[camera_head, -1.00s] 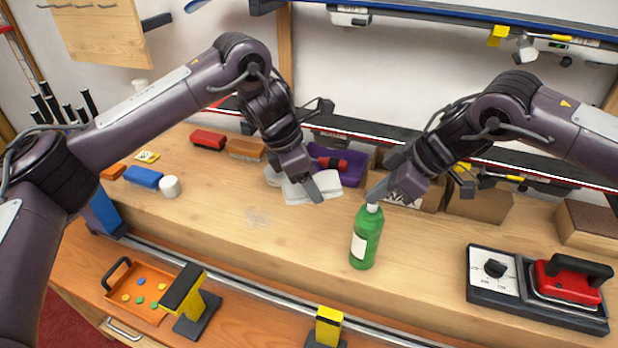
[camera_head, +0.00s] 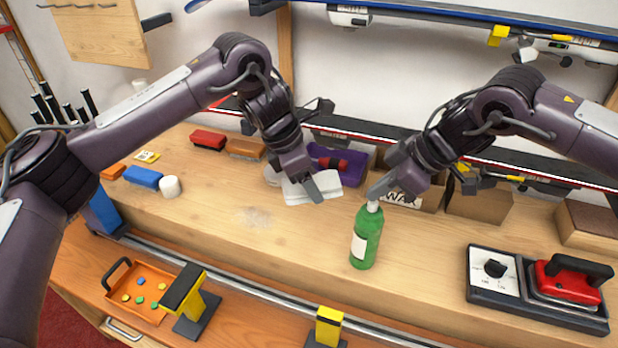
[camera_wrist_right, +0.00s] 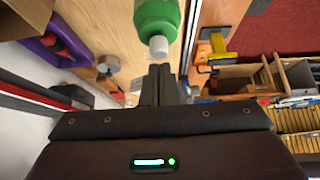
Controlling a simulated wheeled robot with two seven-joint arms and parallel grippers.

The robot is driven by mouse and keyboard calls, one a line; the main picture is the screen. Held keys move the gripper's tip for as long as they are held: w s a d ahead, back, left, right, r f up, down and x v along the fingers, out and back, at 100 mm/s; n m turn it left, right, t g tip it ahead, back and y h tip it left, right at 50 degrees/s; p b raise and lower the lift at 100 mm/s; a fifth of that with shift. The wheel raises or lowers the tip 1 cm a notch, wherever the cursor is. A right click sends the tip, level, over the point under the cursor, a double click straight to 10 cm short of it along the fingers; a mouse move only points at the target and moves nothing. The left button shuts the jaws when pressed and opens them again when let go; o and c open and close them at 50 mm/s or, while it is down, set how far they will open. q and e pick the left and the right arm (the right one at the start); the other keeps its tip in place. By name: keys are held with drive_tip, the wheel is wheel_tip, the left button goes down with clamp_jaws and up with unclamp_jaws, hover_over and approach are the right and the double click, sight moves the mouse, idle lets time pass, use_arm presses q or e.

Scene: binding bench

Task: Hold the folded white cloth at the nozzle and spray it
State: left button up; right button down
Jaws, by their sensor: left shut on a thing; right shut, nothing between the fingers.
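The folded white cloth (camera_head: 298,192) is held by my left gripper (camera_head: 315,192), which is shut on it just left of the bottle. Part of the cloth is hidden behind the gripper. The green spray bottle (camera_head: 366,240) stands upright on the bench with a pale label facing the front. My right gripper (camera_head: 374,192) is shut and empty, its tips at the bottle's white top. In the right wrist view the shut fingers (camera_wrist_right: 159,72) point at the bottle's white nozzle (camera_wrist_right: 159,47); I cannot tell whether they touch it.
A purple bin (camera_head: 345,168) and a cardboard box labelled WAX (camera_head: 405,198) stand behind. Blue, red and brown brushes lie at the left. The bench front (camera_head: 290,235) is mostly clear.

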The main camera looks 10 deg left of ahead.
drive_tip(key=shift+f, duration=0.55)
idle(0.9)
drive_tip(key=shift+r, duration=0.6)
wheel_tip(320, 180, up, 7)
idle(0.7)
drive_tip(key=v, duration=1.2)
